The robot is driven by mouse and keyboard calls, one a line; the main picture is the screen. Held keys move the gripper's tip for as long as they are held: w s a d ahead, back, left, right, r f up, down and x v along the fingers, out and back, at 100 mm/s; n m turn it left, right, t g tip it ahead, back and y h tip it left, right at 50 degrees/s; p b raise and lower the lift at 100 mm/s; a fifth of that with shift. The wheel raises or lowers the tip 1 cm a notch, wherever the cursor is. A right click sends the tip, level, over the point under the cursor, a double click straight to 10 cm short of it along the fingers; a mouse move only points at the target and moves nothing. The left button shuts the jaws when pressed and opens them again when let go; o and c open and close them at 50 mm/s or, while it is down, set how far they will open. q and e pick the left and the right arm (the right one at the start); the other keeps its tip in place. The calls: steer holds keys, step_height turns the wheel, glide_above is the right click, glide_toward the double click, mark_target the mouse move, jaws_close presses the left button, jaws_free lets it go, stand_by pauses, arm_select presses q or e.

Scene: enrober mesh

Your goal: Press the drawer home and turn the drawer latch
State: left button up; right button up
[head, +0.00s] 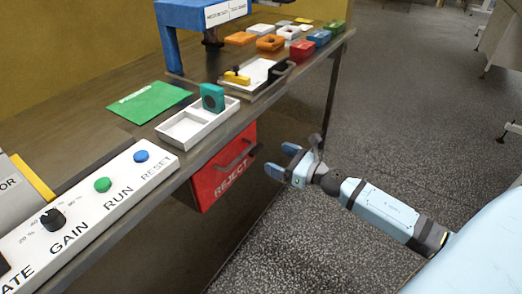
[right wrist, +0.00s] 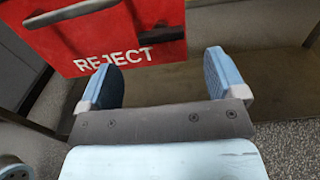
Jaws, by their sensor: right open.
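The red drawer front marked REJECT (head: 215,185) is under the bench edge, with a dark bar handle (head: 236,160). I cannot tell whether it is fully in. Its front also shows in the right wrist view (right wrist: 85,45), beyond the fingers. My right gripper (head: 281,161) is open and empty, in the air right of the drawer front and apart from it; its spread fingers show in the right wrist view (right wrist: 160,78). On the bench, a white tray (head: 262,72) has a black handle and a yellow piece with a black knob (head: 237,77); I cannot tell whether this is the latch. My left gripper is out of view.
A white two-compartment tray (head: 183,127) holds a green block (head: 212,97). A green sheet (head: 148,102) lies behind it. A control panel (head: 80,212) with buttons is at front left. Coloured blocks stand at the far end.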

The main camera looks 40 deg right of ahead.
mark_target(259, 150)
steer(key=shift+x, duration=3.2)
steer(key=c, duration=0.9)
